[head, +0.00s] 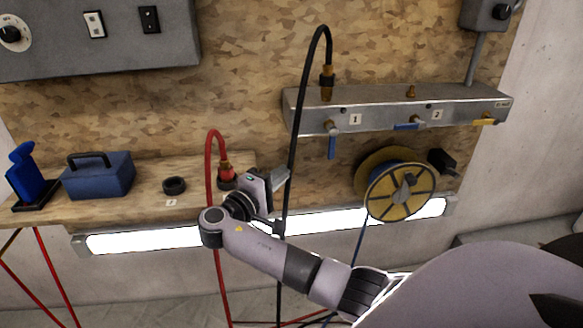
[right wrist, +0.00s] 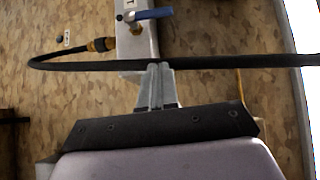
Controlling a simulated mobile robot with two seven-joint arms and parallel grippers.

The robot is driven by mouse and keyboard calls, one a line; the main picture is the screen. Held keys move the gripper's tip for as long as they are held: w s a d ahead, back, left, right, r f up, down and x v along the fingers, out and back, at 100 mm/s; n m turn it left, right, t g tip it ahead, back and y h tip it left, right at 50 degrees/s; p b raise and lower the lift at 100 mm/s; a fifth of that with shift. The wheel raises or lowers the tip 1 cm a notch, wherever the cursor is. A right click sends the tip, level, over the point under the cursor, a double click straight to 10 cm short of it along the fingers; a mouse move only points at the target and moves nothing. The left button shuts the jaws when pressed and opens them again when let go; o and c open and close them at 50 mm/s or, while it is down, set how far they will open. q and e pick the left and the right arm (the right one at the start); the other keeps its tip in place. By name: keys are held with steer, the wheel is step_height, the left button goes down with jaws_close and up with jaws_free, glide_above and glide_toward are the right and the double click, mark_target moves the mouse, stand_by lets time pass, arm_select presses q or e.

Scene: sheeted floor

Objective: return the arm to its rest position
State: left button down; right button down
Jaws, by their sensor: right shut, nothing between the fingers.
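My right arm reaches in from the lower right of the head view, and its gripper (head: 282,177) is in front of the panel, left of the manifold. In the right wrist view the two grey fingers (right wrist: 160,88) are together with nothing between them. A black hose (head: 294,130) hangs in a loop from the brass fitting at port 1 and passes right by the fingertips. The hose (right wrist: 225,63) crosses the right wrist view at the fingertips; I cannot tell whether they touch. My left gripper is not in view.
The metal manifold (head: 385,111) with blue valve handles is right of the gripper. A red hose (head: 209,160) stands close on its left. A shelf holds a blue box (head: 97,177) and a black ring (head: 174,185). A yellow reel (head: 398,189) hangs at right, near a lit lamp (head: 145,240).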

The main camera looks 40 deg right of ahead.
steer(key=shift+s+a, duration=0.1)
steer(key=shift+a, duration=0.3)
steer(key=shift+f, duration=0.1)
steer(key=s+a+f+n+t+y+p, duration=0.1)
steer(key=s+a+f+y, duration=0.25)
steer(key=f, duration=0.35)
steer(key=s+a+f+n+t+y+p, duration=0.1)
steer(key=s+a+f+n+t+y, duration=0.1)
steer(key=f+y, duration=0.35)
steer(key=s+a+f+n+t+y+p, duration=0.1)
steer(key=s+a+f+y+p, duration=0.15)
steer(key=f, duration=0.55)
steer(key=s+a+r+m+t+y+p, duration=0.1)
steer(key=s+a+m+y, duration=0.1)
steer(key=s+a+y, duration=0.2)
steer(key=s+a+r+m+t+y+p, duration=0.1)
steer(key=s+a+y, duration=0.3)
steer(key=s, duration=0.7)
steer(key=shift+a+r+m+t, duration=0.25)
steer(key=shift+r+m, duration=0.2)
steer(key=shift+m, duration=0.45)
steer(key=shift+d+y, duration=0.1)
steer(key=shift+y, duration=0.15)
